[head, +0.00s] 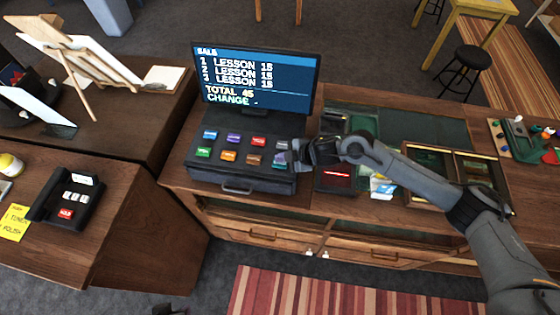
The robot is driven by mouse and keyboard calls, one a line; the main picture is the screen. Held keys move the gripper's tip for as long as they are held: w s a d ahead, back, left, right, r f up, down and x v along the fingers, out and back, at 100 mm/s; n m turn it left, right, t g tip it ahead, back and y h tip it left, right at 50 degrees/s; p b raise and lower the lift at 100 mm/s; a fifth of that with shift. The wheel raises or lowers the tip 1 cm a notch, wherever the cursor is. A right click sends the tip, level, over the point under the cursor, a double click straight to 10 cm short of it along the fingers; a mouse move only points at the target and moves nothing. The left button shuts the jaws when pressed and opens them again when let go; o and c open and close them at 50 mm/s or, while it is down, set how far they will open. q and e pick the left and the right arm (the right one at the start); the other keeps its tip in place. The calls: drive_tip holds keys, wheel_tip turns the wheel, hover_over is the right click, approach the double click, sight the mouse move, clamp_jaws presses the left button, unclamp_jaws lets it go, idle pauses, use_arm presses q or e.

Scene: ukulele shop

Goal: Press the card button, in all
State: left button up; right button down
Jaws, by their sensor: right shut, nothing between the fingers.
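The cash register (240,180) stands on the wooden counter with two rows of coloured keys. The screen (255,77) lists three lessons at 15, total 45, and a dash after change. My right gripper (292,155) is shut and empty at the right end of the keys, partly covering that end; contact is unclear. A dark shape at the bottom edge may be my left gripper (170,309).
A dark box with a red-lit slot (337,174) and some cards (381,187) lie right of the register, beneath my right arm. A black keypad device (68,200) and a yellow note (14,223) lie on the left counter.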

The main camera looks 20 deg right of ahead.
sight(282, 165)
wheel_tip(282, 165, up, 5)
drive_tip(key=p, duration=0.4)
drive_tip(key=shift+p, duration=0.35)
idle(0.4)
